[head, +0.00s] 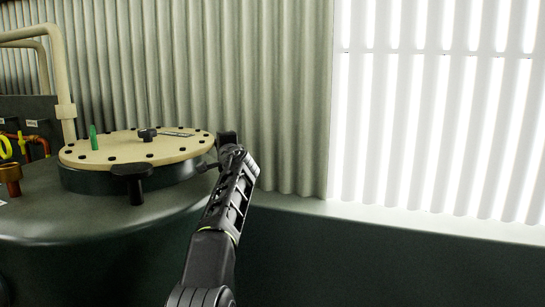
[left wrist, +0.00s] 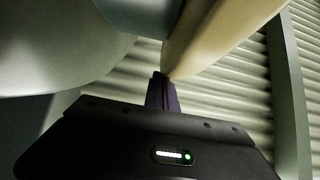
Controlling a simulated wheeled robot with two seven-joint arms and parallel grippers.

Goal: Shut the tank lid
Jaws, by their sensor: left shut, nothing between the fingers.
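The tank lid (head: 165,152) is a round beige plate with dark bolts around its rim, a green upright piece and a dark knob on top. It lies flat or nearly flat over the dark neck (head: 85,181) of the green tank (head: 80,222); whether it is fully seated I cannot tell. My left gripper (head: 228,139) is at the lid's right edge, shut and empty. In the left wrist view its fingers (left wrist: 161,92) point up close to the beige lid rim (left wrist: 215,32); contact is unclear. My right gripper is out of view.
A dark clamp handle (head: 134,180) stands at the lid's front edge. A beige pipe (head: 64,80) rises behind the tank on the left, near a brass fitting (head: 10,178). A corrugated wall (head: 265,90) and bright panel (head: 435,110) stand behind.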

